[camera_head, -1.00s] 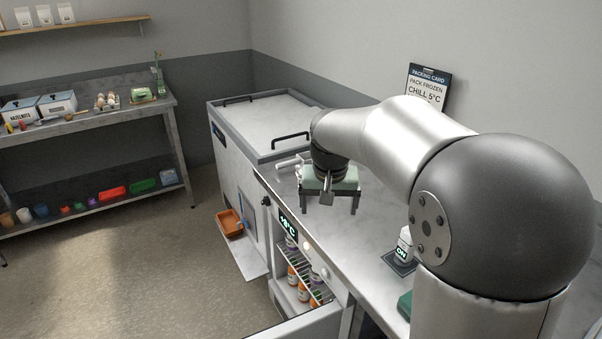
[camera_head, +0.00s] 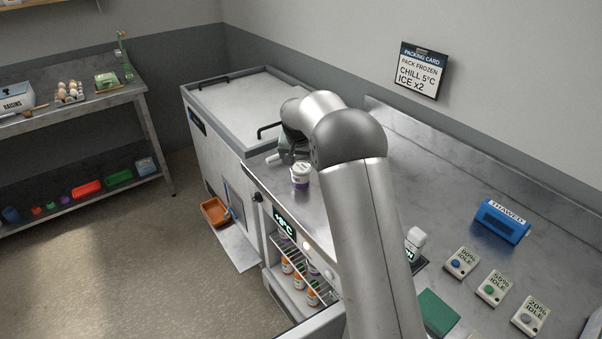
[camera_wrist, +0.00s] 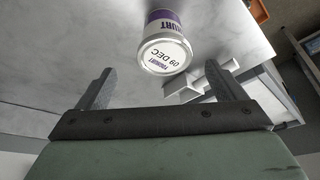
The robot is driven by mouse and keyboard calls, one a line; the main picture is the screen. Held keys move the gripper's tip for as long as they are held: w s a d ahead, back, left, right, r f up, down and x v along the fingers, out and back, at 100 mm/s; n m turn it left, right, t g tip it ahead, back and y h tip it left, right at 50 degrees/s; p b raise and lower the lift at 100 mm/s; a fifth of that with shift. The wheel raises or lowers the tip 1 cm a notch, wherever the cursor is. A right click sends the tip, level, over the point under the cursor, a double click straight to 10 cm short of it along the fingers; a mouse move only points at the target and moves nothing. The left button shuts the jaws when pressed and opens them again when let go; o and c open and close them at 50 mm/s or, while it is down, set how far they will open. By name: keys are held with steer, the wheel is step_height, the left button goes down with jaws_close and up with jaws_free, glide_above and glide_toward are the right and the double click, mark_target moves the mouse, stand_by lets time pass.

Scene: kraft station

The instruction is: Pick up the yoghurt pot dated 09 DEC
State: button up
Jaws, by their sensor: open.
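The yoghurt pot (camera_head: 300,178), white with a purple band, stands on the steel counter in front of my arm's far end. I cannot tell how far the fingertips are from the pot. In the head view the fingers are hidden.
Below the counter an open fridge compartment holds several orange-labelled pots (camera_head: 287,265). A chest freezer (camera_head: 240,98) adjoins the counter at the back. To the right are a white bottle (camera_head: 415,240), a blue THAWED block (camera_head: 501,221) and several button boxes (camera_head: 495,287).

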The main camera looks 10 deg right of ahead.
mark_target(301, 167)
steer(key=shift+a+p+x, duration=0.15)
steer(key=shift+p+x, duration=0.5)
steer(key=shift+x, duration=0.9)
steer(key=shift+a+p+x, duration=0.1)
steer(key=shift+p+x, duration=0.55)
steer(key=shift+x, duration=0.9)
steer(key=shift+w, duration=0.15)
steer(key=shift+c, duration=0.3)
steer(key=c, duration=1)
